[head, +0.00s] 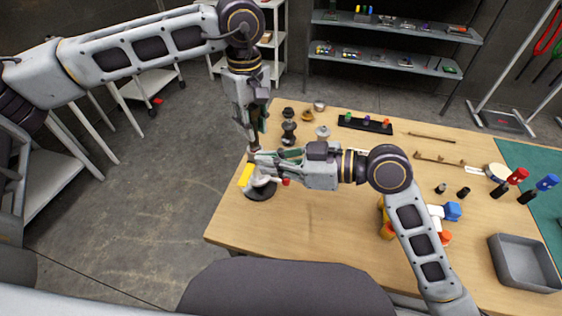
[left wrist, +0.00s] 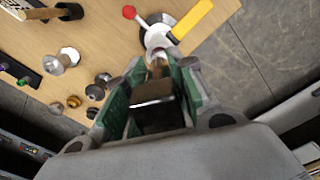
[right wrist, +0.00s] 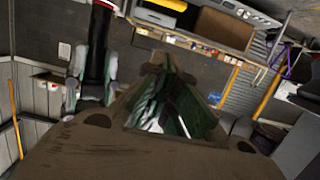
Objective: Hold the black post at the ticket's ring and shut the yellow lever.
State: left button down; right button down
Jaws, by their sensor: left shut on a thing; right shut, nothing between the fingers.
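The black round base (head: 262,193) stands near the table's left edge, with the yellow lever (head: 245,175) sticking out beside it and a red knob (head: 286,182) on its other side. The yellow lever (left wrist: 192,19) and red knob (left wrist: 129,12) also show in the left wrist view. My left gripper (head: 254,146) points down above the base, shut on the dark post (left wrist: 153,104), mostly hidden between its fingers. My right gripper (head: 258,163) reaches in from the right, just below the left fingertips, shut and empty; contact with the lever is unclear. I cannot make out the ring held.
Dark knobs (head: 288,128) stand just behind. A black strip (head: 365,124) with coloured pieces lies farther back.

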send_over(247, 174)
jog(key=s+d, duration=0.1)
jog(key=s, duration=0.2)
jog(key=shift+f, duration=0.6)
jog(key=shift+w+d+f, duration=0.1)
jog(key=shift+w+f, duration=0.05)
jog(key=shift+f, duration=0.9)
jog(key=shift+w+f, duration=0.1)
jog(key=shift+f, duration=0.9)
